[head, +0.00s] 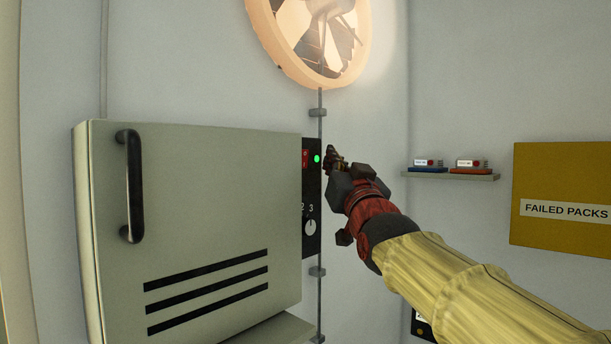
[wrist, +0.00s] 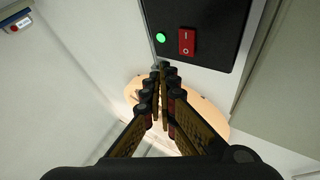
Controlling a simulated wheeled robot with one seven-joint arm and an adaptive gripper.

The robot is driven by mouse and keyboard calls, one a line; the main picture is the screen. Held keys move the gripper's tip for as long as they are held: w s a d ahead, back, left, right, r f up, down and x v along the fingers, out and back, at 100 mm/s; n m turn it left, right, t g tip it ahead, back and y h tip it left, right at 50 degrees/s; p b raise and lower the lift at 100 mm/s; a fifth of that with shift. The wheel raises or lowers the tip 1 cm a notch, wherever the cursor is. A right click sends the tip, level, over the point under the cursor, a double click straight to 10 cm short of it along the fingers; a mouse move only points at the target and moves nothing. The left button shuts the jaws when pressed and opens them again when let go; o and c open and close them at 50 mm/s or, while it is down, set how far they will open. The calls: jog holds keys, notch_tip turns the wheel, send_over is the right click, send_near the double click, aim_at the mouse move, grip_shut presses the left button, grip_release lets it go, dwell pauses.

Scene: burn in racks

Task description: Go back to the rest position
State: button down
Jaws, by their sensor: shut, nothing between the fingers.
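My gripper (head: 333,158) is at the end of my arm, which reaches in from the lower right in the head view. Its fingertips are close to the right edge of a black control panel (head: 311,243). In the wrist view my gripper (wrist: 161,70) is shut and empty, with the fingertips just below the panel (wrist: 212,18) in the picture. The panel carries a red rocker switch (wrist: 187,42) and a lit green light (wrist: 160,37). I cannot tell whether the fingertips touch the panel. A white knob (head: 310,228) sits lower on it, with digits above.
A grey cabinet door (head: 200,225) with a black handle (head: 131,186) stands left of the panel. A round lit fan (head: 318,40) is above. A shelf (head: 450,177) with two small packs and a yellow FAILED PACKS box (head: 560,185) are on the right wall.

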jog(key=shift+s+d+r, duration=0.1)
jog(key=shift+s+d, duration=0.25)
jog(key=shift+d, duration=0.05)
notch_tip(320, 180, down, 29)
jog(key=s+d+g+h+b, duration=0.2)
jog(key=g+h, duration=0.1)
jog(key=g, duration=0.5)
jog(key=s+d+f+g+h+b, duration=0.1)
jog(key=s+d+f+b, duration=0.4)
jog(key=s+f, duration=0.6)
jog(key=s+d+f+m+g+h+b, duration=0.1)
jog(key=s+d+f+g+b, duration=0.3)
jog(key=s+f, duration=0.7)
jog(key=s+d+f+g+h+b, duration=0.1)
jog(key=s+d+f+g+b, duration=0.2)
jog(key=f, duration=1.8)
jog(key=s+d+b, duration=0.4)
jog(key=s, duration=0.5)
jog(key=shift+f+b, duration=0.4)
